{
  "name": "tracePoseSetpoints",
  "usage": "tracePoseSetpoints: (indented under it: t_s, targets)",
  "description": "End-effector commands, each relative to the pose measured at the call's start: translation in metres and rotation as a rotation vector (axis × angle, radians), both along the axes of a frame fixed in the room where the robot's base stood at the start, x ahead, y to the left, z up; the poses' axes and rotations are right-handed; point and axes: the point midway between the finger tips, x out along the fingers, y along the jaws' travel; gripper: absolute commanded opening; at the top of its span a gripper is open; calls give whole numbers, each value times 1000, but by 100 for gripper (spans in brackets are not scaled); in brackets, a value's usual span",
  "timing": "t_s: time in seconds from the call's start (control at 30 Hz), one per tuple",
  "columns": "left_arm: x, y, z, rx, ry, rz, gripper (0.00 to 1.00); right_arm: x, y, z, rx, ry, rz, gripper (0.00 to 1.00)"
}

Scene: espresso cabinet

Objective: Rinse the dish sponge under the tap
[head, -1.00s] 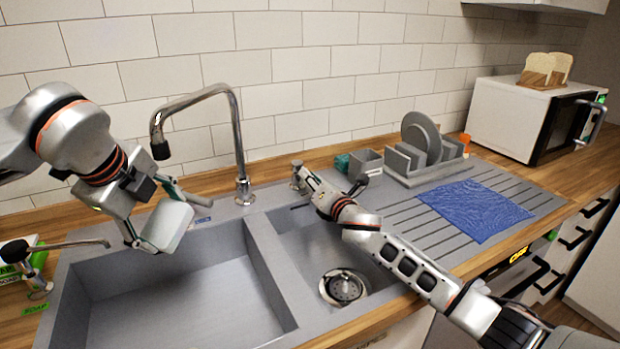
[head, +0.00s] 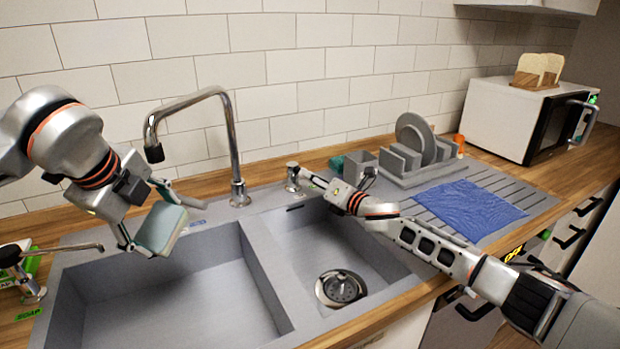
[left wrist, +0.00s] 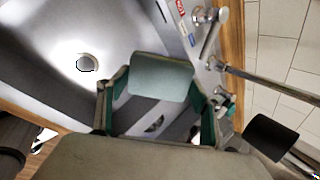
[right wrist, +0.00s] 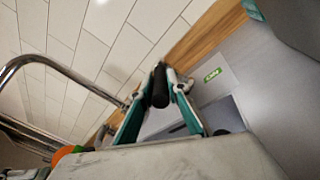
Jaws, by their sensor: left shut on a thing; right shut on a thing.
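The pale green dish sponge (head: 163,228) is tilted in my left gripper (head: 158,222), over the large left basin and below the tap's black nozzle (head: 154,153). The left wrist view shows the sponge (left wrist: 161,75) between both fingers, apart from the nozzle (left wrist: 270,137). The chrome tap (head: 233,140) arches over the sink; no water is visible. My right gripper (head: 313,180) is beside the small metal knob (head: 292,176) behind the right basin. In the right wrist view, its fingers are shut on a dark cylindrical handle (right wrist: 160,87); where that handle attaches is unclear.
The small right basin (head: 318,250) has a round drain (head: 340,288). A blue cloth (head: 470,208) lies on the drainboard, with a grey dish rack (head: 420,160) behind it. A soap dispenser (head: 25,265) stands left of the large basin. A microwave (head: 520,120) is at the right.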

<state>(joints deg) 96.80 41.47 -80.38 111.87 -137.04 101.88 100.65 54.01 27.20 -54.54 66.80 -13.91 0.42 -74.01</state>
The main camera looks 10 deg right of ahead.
Motion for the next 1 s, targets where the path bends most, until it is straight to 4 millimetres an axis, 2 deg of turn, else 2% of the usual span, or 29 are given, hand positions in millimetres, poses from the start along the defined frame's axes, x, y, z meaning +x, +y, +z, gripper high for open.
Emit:
tracePoseSetpoints:
  t_s: [0.07,0.1,0.13,0.47,0.63,0.77,1.0]
  targets:
    - [0,0,0,0,0,0,48,-1,1,0,2,1,1,0]
    - [0,0,0,0,0,0,48,-1,1,0,2,1,1,26]
    - [0,0,0,0,0,0,48,-1,1,0,2,1,1,32]
    - [0,0,0,0,0,0,48,0,0,0,1,0,0,32]
    - [0,0,0,0,0,0,48,-8,-5,-1,0,2,-2,32]
    - [0,0,0,0,0,0,48,-22,-13,-2,-2,1,-1,32]
    - [0,0,0,0,0,0,48,-61,-35,-2,-1,1,0,32]
